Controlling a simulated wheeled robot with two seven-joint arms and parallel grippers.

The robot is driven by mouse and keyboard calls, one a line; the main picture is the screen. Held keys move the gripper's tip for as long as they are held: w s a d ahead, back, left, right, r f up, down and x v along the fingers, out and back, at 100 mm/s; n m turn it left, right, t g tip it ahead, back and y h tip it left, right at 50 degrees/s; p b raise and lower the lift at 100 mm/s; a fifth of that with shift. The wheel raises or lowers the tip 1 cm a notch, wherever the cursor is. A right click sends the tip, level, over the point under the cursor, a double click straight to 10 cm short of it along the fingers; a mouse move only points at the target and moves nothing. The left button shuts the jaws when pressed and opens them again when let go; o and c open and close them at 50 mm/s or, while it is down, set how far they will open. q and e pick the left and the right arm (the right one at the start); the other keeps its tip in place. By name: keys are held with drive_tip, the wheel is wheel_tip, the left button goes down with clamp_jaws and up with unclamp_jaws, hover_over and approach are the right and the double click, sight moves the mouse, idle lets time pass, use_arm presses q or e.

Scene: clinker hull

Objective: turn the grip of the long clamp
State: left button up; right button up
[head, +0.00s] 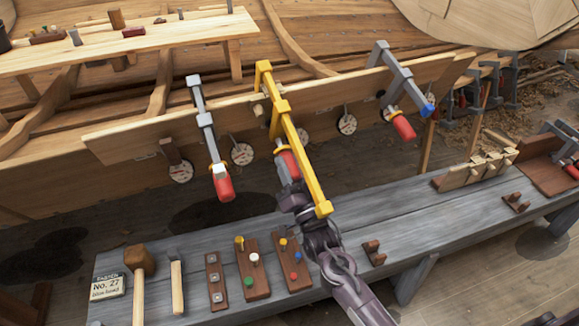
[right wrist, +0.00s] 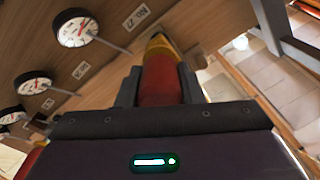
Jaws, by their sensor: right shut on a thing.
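The long clamp is yellow (head: 291,130) and hangs on the plank with its bar running down toward me. Its red grip (head: 287,162) is under the bar, partly hidden by the bar. In the right wrist view the red grip (right wrist: 160,80) stands between the two dark fingers, with its yellow end beyond. My right gripper (head: 290,190) is shut on this grip, coming from below. It also shows in the right wrist view (right wrist: 158,98). My left gripper is not in view.
A grey clamp with a red grip (head: 222,182) hangs to the left, and a grey-blue clamp (head: 403,85) to the right. Several round dials (head: 242,154) sit along the plank (head: 120,138). The grey bench (head: 410,215) below holds mallets (head: 139,258) and peg boards (head: 252,280).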

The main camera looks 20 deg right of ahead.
sight(295, 181)
drive_tip(key=shift+m, duration=0.3)
drive_tip(key=o, duration=1)
drive_tip(key=b+v, duration=0.1)
drive_tip(key=v, duration=0.5)
drive_tip(key=shift+s+f, duration=0.1)
drive_tip(key=shift+s, duration=0.15)
drive_tip(key=shift+s+d+f, duration=0.1)
drive_tip(key=shift+s+f, duration=0.05)
drive_tip(key=shift+s, duration=0.45)
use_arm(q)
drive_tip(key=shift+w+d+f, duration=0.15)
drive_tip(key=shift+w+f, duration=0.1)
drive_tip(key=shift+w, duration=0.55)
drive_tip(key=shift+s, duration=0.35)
use_arm(e)
drive_tip(key=shift+w+f, duration=0.1)
